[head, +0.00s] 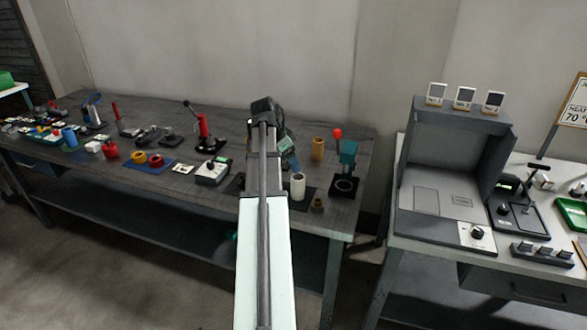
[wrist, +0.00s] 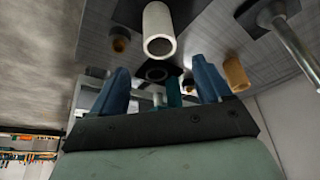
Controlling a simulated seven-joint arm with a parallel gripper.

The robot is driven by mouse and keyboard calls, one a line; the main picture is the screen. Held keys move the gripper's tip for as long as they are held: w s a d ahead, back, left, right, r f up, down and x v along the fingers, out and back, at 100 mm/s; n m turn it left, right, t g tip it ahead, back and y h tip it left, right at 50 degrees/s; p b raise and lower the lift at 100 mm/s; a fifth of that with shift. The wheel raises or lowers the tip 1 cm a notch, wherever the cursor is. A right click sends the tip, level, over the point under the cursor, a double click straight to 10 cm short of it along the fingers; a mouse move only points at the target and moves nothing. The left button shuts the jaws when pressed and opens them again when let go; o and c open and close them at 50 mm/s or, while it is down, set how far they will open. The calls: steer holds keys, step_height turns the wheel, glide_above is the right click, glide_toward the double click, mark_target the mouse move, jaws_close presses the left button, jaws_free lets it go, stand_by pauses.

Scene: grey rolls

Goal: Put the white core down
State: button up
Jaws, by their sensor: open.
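The white core (head: 298,187) is a hollow cylinder standing upright on a dark mat (head: 308,192) near the right end of the workbench. It also shows in the wrist view (wrist: 158,22), with its round opening towards the camera. My gripper (head: 290,160) is just behind the core in the head view, partly hidden by my arm. In the wrist view its two blue fingers (wrist: 161,80) are spread apart with no core held between them. The core appears beyond the fingertips, apart from them.
A tan roll (head: 318,148) stands behind the core, and a small brown roll (head: 317,205) stands in front. A teal press with a red knob (head: 347,160) is to the right. A white-topped device (head: 212,172) and a red press (head: 206,135) are to the left.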

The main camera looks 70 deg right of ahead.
steer(key=shift+v, duration=2.8)
steer(key=shift+c, duration=0.3)
